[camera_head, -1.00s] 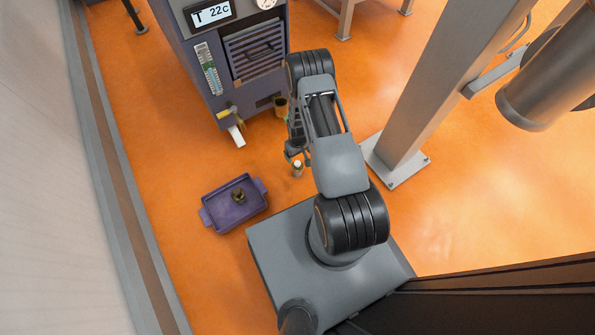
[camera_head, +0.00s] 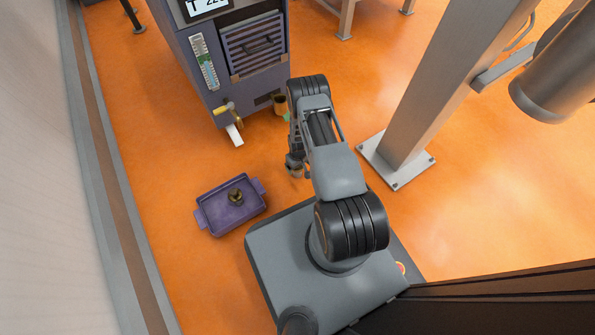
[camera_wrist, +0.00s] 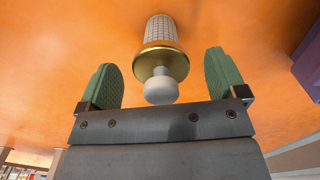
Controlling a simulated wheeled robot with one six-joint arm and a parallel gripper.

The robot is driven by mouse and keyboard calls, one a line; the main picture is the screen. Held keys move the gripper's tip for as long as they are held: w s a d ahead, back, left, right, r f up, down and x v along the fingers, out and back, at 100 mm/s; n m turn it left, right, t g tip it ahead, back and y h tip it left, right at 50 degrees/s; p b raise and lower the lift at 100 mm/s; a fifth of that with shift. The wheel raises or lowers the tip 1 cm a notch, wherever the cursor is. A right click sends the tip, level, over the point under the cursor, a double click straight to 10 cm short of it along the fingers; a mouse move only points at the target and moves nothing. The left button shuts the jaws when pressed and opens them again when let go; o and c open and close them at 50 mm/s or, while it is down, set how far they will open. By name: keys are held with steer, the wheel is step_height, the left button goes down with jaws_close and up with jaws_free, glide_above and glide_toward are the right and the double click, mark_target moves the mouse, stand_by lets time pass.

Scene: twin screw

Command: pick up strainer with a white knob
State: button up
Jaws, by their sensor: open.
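The strainer (camera_wrist: 160,58) shows in the wrist view with a round white knob, a brass flange and a pale mesh cylinder beyond it. My gripper (camera_wrist: 159,66) is open, with one green finger on each side of the strainer's knob and flange. Gaps show between the strainer and both fingers. In the head view my gripper (camera_head: 295,168) hangs low over the orange floor, right of the purple tray. There it largely hides the strainer.
The purple tray (camera_head: 212,217) stands on the floor with a small dark brass part (camera_head: 235,197) in it. A grey machine (camera_head: 205,75) with a tap and white spout stands behind, a brown cup (camera_head: 280,104) beside it. A metal post (camera_head: 430,100) stands at right.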

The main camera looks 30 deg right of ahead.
step_height(320, 180, down, 2)
steer(key=shift+f+b, duration=0.1)
steer(key=shift+b, duration=0.2)
steer(key=shift+c, duration=0.2)
steer(key=c, duration=1)
steer(key=shift+r, duration=0.2)
